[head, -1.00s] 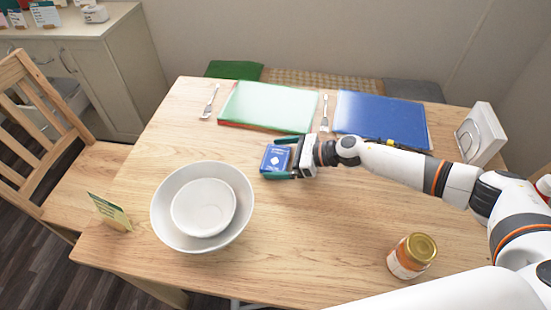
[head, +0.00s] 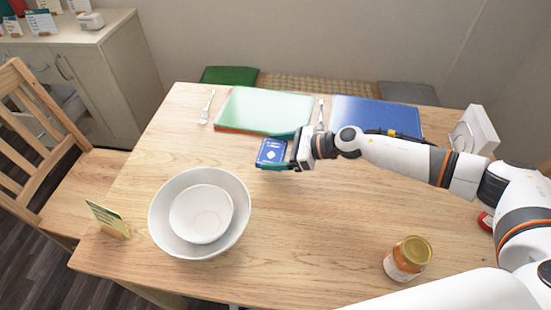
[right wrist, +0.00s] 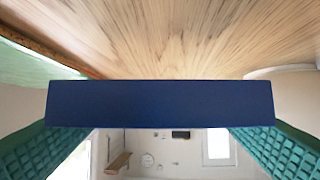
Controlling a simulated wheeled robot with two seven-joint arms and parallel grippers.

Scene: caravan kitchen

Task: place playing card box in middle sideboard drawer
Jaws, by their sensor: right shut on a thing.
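The blue playing card box (head: 270,153) is between the fingers of my right gripper (head: 276,151), over the wooden table in the head view. In the right wrist view the box (right wrist: 160,104) spans the gap between both teal fingers, and the gripper is shut on it. It seems held just above the tabletop. The sideboard (head: 112,75) stands at the upper left, beyond the chair. A pale opening shows low on its front, partly hidden by the chair, and I cannot tell which drawer it is. My left gripper is not in view.
On the table (head: 310,230) are nested white bowls (head: 237,222), a jar (head: 408,258), a small card (head: 108,219), a green folder (head: 262,110), a blue folder (head: 375,115), forks and a white box (head: 478,130). A wooden chair (head: 85,185) stands before the sideboard.

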